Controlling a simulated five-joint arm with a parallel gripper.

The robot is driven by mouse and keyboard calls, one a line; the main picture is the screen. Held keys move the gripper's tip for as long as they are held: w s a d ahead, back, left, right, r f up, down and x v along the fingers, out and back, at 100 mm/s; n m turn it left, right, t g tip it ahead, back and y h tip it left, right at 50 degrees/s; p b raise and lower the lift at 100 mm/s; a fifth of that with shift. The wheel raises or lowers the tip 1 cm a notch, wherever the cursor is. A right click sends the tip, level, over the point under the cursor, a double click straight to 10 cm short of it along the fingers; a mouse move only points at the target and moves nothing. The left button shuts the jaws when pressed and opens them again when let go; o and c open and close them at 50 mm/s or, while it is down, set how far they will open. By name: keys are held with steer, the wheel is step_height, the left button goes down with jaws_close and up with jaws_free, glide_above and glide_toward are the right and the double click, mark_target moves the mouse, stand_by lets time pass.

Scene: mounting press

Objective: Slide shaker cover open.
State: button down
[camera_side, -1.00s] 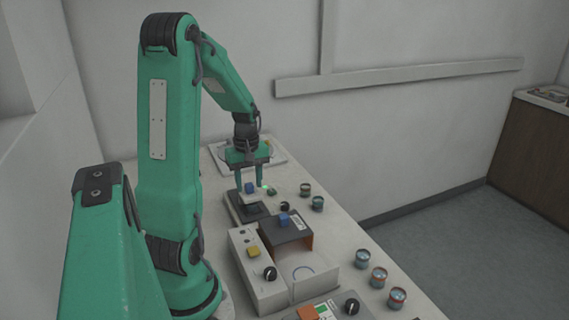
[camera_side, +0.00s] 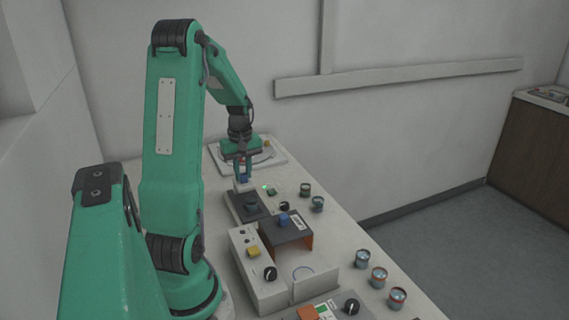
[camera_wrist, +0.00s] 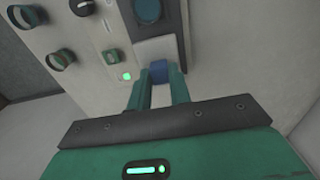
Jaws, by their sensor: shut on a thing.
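The shaker (camera_side: 250,207) is a dark box on the bench with a round dark well showing on top. Its pale cover (camera_side: 241,187) sits toward its far end and carries a blue knob (camera_side: 243,181). In the wrist view, the blue knob (camera_wrist: 158,71) lies between my fingers, with the pale cover (camera_wrist: 156,48) just above it in the picture and the round well (camera_wrist: 148,10) beyond. My gripper (camera_side: 243,176) is shut on the blue knob; it also shows in the wrist view (camera_wrist: 158,82). The fingers partly hide the knob.
A white machine (camera_side: 248,270) with a dark hood (camera_side: 286,233) and another blue knob stands nearer the side camera. Small jars (camera_side: 317,203) stand along the right edge. A dial (camera_side: 284,206) and a lit green lamp (camera_side: 266,187) are right of the shaker. A pale tray (camera_side: 275,155) lies behind.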

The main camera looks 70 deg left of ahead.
steer(key=shift+a+r, duration=0.1)
steer(key=shift+a, duration=1.25)
steer(key=c, duration=1.3)
jaws_free()
steer(key=shift+d, duration=0.1)
steer(key=shift+r, duration=0.15)
step_height(320, 180, up, 8)
steer(key=shift+f, duration=0.25)
